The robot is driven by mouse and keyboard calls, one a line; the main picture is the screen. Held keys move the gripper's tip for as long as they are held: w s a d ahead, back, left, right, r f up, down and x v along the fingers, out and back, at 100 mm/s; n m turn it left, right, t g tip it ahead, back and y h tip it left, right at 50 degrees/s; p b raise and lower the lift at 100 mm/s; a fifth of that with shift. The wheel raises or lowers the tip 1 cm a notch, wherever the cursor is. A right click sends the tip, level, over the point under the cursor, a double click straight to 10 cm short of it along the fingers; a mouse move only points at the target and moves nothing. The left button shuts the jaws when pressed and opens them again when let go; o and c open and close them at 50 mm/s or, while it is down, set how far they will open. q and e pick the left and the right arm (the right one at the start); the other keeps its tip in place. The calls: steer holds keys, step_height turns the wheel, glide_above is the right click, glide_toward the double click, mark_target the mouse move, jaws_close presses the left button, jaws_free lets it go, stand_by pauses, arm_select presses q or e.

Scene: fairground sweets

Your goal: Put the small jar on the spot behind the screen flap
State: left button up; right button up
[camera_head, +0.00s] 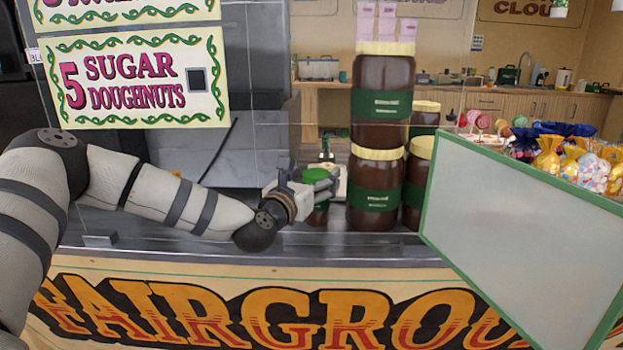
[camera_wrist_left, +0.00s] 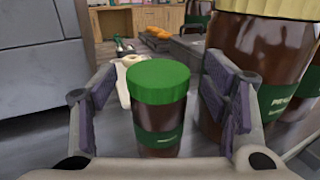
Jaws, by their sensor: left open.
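The small jar is brown with a green lid and a dark green label. In the left wrist view the small jar (camera_wrist_left: 158,105) stands upright between the two fingers of my left gripper (camera_wrist_left: 160,108), with a gap on each side. In the head view my left gripper (camera_head: 318,184) is at the counter, and the jar's green lid (camera_head: 317,174) shows between its fingers. The screen flap (camera_head: 520,235) is a pale panel with a green frame at the right. It hides what lies behind it. My right gripper does not show.
Large brown jars with cream lids (camera_head: 374,185) stand stacked just right of my left gripper, close to its right finger. The counter (camera_head: 200,245) has a front edge with painted lettering. Wrapped sweets (camera_head: 550,155) show above the flap. A grey box (camera_wrist_left: 28,70) stands at left.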

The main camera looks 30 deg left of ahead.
arm_select(q)
steer(key=shift+s+r, duration=0.15)
steer(key=shift+r, duration=0.15)
steer(key=s+d+p, duration=0.2)
steer(key=s, duration=1)
steer(key=s+d+f+m+g+h, duration=0.3)
steer(key=d+f+m+g+h, duration=0.1)
steer(key=d+f+m, duration=0.75)
steer(key=s+d+f+m+g+h, duration=0.1)
steer(key=s+d+f+m+g, duration=0.3)
steer(key=s+f, duration=0.4)
steer(key=s+d+f+m+g+h, duration=0.15)
steer(key=s+f+m+g, duration=0.25)
steer(key=s+f+m, duration=0.4)
steer(key=s+a+f+m+g+y, duration=0.2)
steer(key=s+f+m+g, duration=0.1)
steer(key=s+m, duration=0.4)
steer(key=s+a+f+m+g+y, duration=0.1)
steer(key=s+m+g, duration=0.4)
steer(key=s, duration=0.9)
step_height(320, 180, down, 2)
steer(key=shift+a+f+m+y, duration=0.25)
steer(key=shift+a+m+y, duration=0.1)
steer(key=shift+a+m, duration=0.6)
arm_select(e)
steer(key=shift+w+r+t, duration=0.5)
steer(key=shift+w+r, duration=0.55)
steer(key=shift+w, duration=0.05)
arm_select(q)
steer(key=shift+d, duration=0.1)
